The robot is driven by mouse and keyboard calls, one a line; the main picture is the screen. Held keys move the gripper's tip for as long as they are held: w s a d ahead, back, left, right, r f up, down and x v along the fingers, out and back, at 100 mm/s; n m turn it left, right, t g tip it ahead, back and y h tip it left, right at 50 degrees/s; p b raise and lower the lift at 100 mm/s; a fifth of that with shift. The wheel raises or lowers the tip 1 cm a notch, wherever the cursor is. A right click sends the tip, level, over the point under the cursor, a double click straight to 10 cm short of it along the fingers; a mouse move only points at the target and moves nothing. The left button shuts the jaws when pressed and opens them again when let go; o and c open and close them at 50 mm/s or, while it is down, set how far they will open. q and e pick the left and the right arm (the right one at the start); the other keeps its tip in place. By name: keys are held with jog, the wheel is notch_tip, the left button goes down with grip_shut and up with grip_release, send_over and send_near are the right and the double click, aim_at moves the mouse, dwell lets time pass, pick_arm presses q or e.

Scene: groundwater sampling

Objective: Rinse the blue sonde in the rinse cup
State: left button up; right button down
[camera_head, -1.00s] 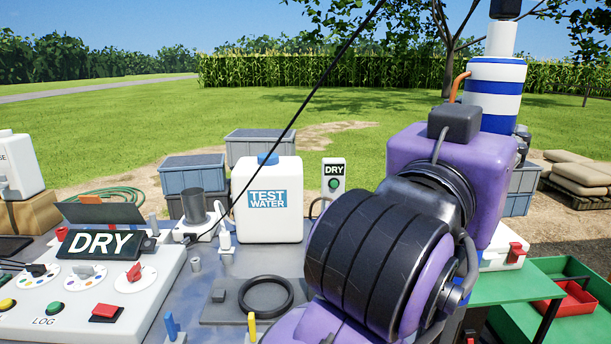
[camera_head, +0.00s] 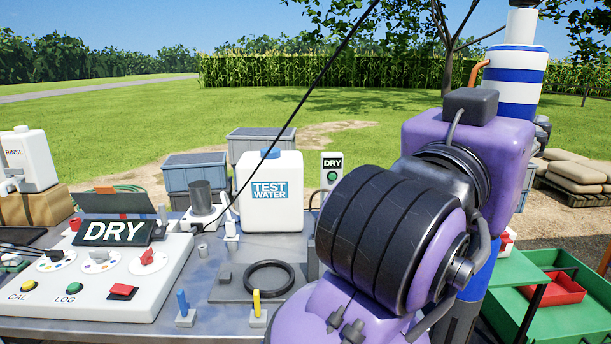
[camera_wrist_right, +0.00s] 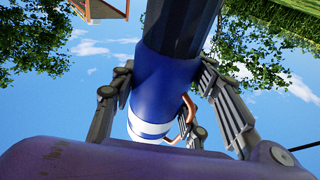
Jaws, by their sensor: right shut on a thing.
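My right gripper (camera_wrist_right: 166,78) is shut around a blue cylinder, the blue sonde (camera_wrist_right: 168,97), in the right wrist view. One dark end of the sonde points to the top of that view. No cup is clearly marked as the rinse cup; a dark grey cup (camera_head: 201,193) stands on the table left of the test water jug. A white jug marked RINSE (camera_head: 30,160) stands at far left. My left gripper is out of view.
The test water jug (camera_head: 270,212) stands at the table's back. A control panel (camera_head: 150,290) with a DRY display fills the left front. A black ring (camera_head: 270,263) lies mid-table.

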jog(key=s+d+r+m+g+h, duration=0.3)
jog(key=s+d+r+m+g, duration=0.15)
jog(key=r, duration=0.25)
jog(key=s+d+r+m+g+h, duration=0.2)
jog(key=s+d+r+m+g, duration=0.1)
jog(key=s+r+g, duration=0.4)
jog(key=w+a+f+n+t+y, duration=0.45)
jog(key=w+f+t, duration=0.35)
jog(key=w+f, duration=0.25)
jog(key=w+a+f+n+t+y, duration=0.3)
jog(key=w+f+n+t+y, duration=0.3)
jog(key=w+f, duration=0.45)
jog(key=s+a+f+n+t+y, duration=0.1)
jog(key=s+f+n+y, duration=0.2)
jog(key=f, duration=0.7)
jog(key=s+a+f+n+t+y, duration=0.1)
jog(key=s+f+n+y, duration=0.2)
jog(key=f+y, duration=0.3)
jog(key=s+a+f+n+t+y, duration=0.1)
jog(key=s+f+n+y, duration=0.2)
jog(key=f, duration=1)
jog(key=shift+s+a+f+y, duration=0.35)
jog(key=shift+s+a+y, duration=0.05)
jog(key=shift+y, duration=0.65)
jog(key=shift+a+r+h, duration=0.1)
jog(key=shift+a+h, duration=0.05)
jog(key=shift+h, duration=0.25)
